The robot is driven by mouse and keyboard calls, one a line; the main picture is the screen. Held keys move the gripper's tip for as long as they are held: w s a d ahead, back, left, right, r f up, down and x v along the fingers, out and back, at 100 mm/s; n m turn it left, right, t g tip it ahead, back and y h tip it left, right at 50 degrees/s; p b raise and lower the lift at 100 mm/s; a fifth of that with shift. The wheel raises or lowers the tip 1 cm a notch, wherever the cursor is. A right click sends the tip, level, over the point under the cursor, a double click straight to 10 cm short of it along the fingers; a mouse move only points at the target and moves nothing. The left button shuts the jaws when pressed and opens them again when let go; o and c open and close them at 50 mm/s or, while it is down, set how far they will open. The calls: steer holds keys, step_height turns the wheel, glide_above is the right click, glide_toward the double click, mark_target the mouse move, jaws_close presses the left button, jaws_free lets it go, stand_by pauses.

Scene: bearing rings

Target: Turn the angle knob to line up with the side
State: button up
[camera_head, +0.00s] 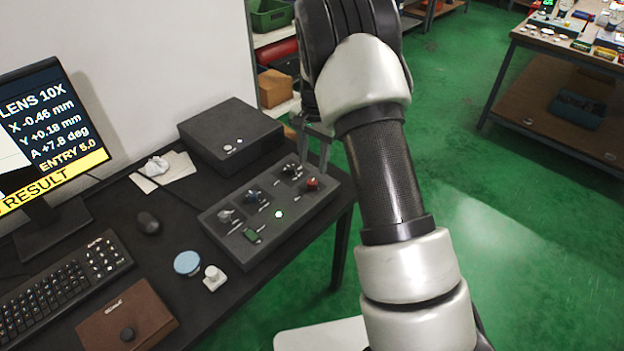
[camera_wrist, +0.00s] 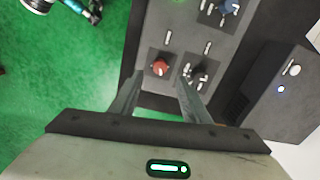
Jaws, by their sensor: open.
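A dark control panel (camera_head: 275,230) on the desk carries several knobs: a red knob (camera_head: 312,184), a black knob (camera_head: 290,170), a blue knob (camera_head: 252,196) and a grey knob (camera_head: 227,216). Their labels are too small to read, so I cannot tell which is the angle knob. The monitor (camera_head: 40,115) reads "A +7.8 deg". My gripper (camera_head: 312,152) is open above the panel's far right end. In the wrist view, the red knob (camera_wrist: 160,67) lies between and just beyond the fingertips (camera_wrist: 160,80); the black knob (camera_wrist: 196,76) is beside the right fingertip. I see no contact.
A black box (camera_head: 230,135) stands behind the panel. A keyboard (camera_head: 65,285), mouse (camera_head: 148,222), brown case (camera_head: 127,318), blue disc (camera_head: 187,263) and small white part (camera_head: 214,277) lie on the desk.

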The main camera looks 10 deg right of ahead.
mark_target(312, 182)
step_height(312, 182, down, 8)
steer(key=shift+w+a+r, duration=0.1)
steer(key=shift+w+r, duration=0.05)
steer(key=shift+b, duration=0.3)
steer(key=c, duration=1)
steer(key=shift+c, duration=0.2)
steer(key=shift+n, duration=0.4)
steer(key=n, duration=0.2)
steer(key=shift+n+b, duration=0.3)
steer(key=shift+b, duration=0.1)
steer(key=shift+n, duration=1.2)
